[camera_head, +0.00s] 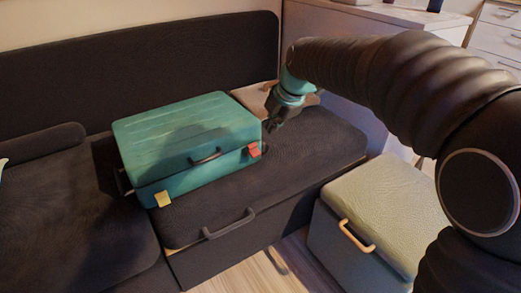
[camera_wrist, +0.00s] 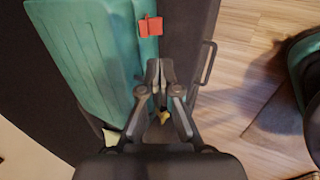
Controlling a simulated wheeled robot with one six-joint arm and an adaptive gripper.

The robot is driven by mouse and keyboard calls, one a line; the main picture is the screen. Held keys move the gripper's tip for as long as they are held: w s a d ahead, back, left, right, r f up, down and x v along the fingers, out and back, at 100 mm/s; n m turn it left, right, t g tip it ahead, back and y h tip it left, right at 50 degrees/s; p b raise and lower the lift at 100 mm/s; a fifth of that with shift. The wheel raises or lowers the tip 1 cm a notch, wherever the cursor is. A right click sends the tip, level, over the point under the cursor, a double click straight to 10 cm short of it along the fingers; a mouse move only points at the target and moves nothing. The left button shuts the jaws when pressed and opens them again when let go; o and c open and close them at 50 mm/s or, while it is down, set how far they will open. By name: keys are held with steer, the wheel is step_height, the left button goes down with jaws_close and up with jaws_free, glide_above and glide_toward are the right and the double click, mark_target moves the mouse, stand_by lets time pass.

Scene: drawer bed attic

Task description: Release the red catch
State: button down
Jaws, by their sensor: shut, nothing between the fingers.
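A teal case (camera_head: 187,135) with a closed lid lies on the dark drawer bed. Its red catch (camera_head: 254,149) is on the front face near the right corner. In the wrist view the red catch (camera_wrist: 151,26) shows just beyond my fingertips, apart from them. A yellow catch (camera_head: 163,199) is on the front left, and a dark handle (camera_head: 206,157) lies between the two. My gripper (camera_head: 271,125) is above and right of the red catch. Its fingers (camera_wrist: 160,66) are shut and empty.
A dark pull handle (camera_head: 230,223) sticks out from the bed's front. A box with a pale cushioned top (camera_head: 375,205) stands on the wooden floor at right. A brown item (camera_head: 258,97) lies behind the case. The bed top right of the case is clear.

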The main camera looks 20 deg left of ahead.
mark_target(258, 155)
steer(key=b+x, duration=0.1)
steer(key=x, duration=1.3)
